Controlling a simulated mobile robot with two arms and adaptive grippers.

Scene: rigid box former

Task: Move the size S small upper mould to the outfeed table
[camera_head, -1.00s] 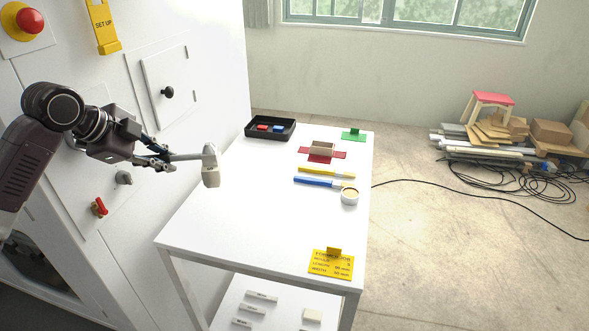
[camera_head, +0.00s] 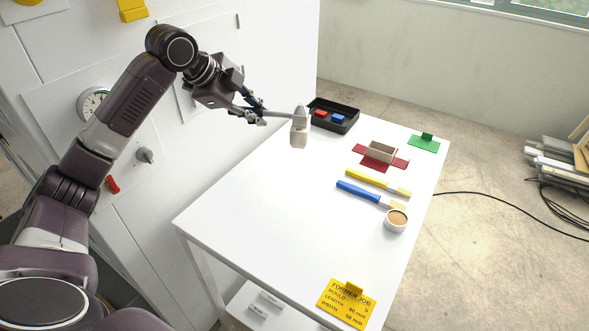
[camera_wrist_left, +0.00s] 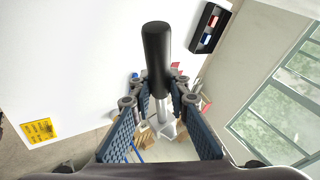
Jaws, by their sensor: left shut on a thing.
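The mould's size mark cannot be read. My right gripper is not in view.
On the table are a black tray (camera_head: 350,125) with red and blue pieces, a box on a red sheet (camera_head: 370,161), a green stand (camera_head: 424,144), yellow and blue brushes (camera_head: 360,194), a round pot (camera_head: 396,221) and a yellow job card (camera_head: 346,304). The table's left middle is bare.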

